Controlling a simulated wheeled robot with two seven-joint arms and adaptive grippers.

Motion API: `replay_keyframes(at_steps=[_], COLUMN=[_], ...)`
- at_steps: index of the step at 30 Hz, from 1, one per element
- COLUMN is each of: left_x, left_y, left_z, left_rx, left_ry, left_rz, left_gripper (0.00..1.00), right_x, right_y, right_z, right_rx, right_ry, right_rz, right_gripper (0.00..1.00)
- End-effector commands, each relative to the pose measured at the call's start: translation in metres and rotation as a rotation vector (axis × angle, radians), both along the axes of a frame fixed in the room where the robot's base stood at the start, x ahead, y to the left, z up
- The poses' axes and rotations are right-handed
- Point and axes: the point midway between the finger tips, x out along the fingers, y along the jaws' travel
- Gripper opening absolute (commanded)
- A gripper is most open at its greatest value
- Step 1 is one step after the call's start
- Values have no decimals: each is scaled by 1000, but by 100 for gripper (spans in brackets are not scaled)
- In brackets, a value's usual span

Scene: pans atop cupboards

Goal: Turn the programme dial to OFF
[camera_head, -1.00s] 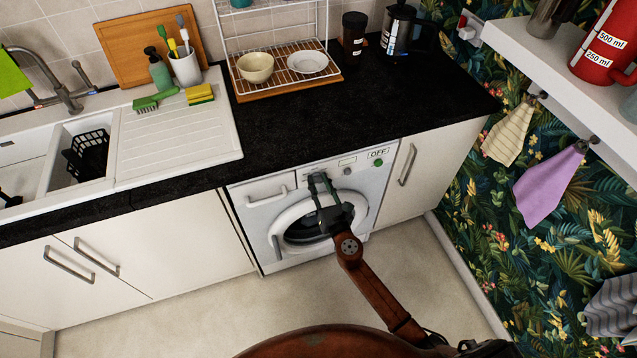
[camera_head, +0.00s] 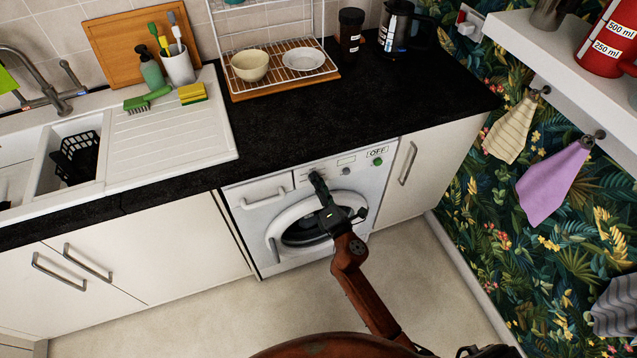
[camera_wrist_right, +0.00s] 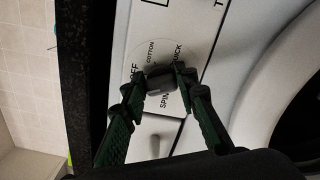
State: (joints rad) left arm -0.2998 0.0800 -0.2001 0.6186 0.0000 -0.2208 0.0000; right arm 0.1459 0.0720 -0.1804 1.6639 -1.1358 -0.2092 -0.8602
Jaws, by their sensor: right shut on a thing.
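The white washing machine (camera_head: 262,218) stands under the black worktop. My right gripper (camera_head: 316,178) reaches its control panel. In the right wrist view, my right gripper (camera_wrist_right: 160,82) has one finger on each side of the dark grey programme dial (camera_wrist_right: 160,100) and is shut on it. Around the dial, the words OFF, COTTON, QUICK and SPIN are printed. Which word the dial points to I cannot tell. In the head view my gripper mostly hides the dial. My left gripper is not in view.
An OFF label (camera_head: 377,152) and a green button (camera_head: 378,161) are at the panel's right end. The round door (camera_head: 281,222) is below the dial, and my right arm crosses in front of it. The floor (camera_head: 190,312) in front is clear.

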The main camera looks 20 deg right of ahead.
Motion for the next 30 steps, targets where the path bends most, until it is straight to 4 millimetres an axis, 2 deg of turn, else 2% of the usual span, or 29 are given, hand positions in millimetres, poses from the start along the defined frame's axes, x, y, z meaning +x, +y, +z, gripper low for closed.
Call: replay_keyframes(at_steps=[6,15,23,30], left_x=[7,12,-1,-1], left_y=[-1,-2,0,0], left_z=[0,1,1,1], left_rx=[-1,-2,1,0], left_ry=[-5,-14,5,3], left_rz=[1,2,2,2], left_gripper=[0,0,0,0], right_x=[0,0,0,0], right_y=[-1,-1,-1,-1], right_z=[-3,-4,-5,-5], right_rx=[192,385,467,487], right_ry=[9,16,19,19], right_rz=[-1,-1,-1,0], right_gripper=[3,3,3,3])
